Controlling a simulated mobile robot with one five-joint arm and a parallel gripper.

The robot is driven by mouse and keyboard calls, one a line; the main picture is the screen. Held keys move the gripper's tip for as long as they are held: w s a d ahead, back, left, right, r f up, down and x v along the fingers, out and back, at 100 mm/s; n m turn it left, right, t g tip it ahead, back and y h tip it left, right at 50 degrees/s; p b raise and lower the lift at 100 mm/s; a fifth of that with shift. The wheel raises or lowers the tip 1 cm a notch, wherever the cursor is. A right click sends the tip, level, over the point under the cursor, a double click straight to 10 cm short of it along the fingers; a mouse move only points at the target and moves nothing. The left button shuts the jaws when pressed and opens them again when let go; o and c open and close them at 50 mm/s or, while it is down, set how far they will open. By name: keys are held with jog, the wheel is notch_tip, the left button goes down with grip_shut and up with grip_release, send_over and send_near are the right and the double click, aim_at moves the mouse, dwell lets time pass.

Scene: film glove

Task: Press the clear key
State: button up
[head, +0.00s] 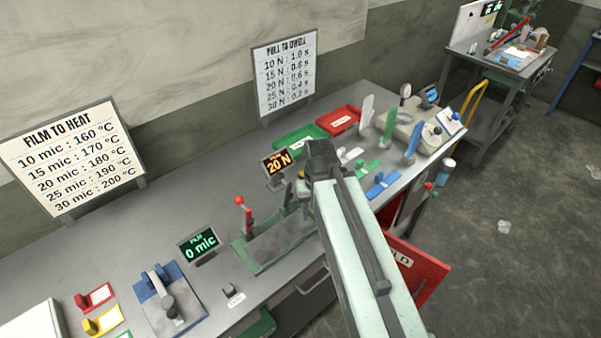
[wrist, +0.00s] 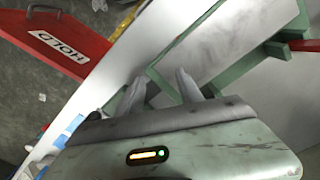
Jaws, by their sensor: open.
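A small dark key block (head: 232,293) with a pale label stands near the front edge of the bench, in front of the green "0 mic" display (head: 200,245). Its label is too small to read, so I cannot tell if it is the clear key. My gripper (wrist: 158,88) shows in the wrist view with its two fingers apart and nothing between them. It is above the bench's front edge, by a green-framed device (wrist: 235,50). In the head view my arm hides the gripper.
The green-framed device with a red-knobbed lever (head: 240,202) stands right of the key. A blue-based device (head: 150,290) stands left of it. A red "HOLD" board (head: 425,270) juts out below the bench front; it also shows in the wrist view (wrist: 75,60).

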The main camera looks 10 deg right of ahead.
grip_shut()
jog(key=shift+s, duration=0.1)
jog(key=shift+d, duration=0.1)
dwell(1.3)
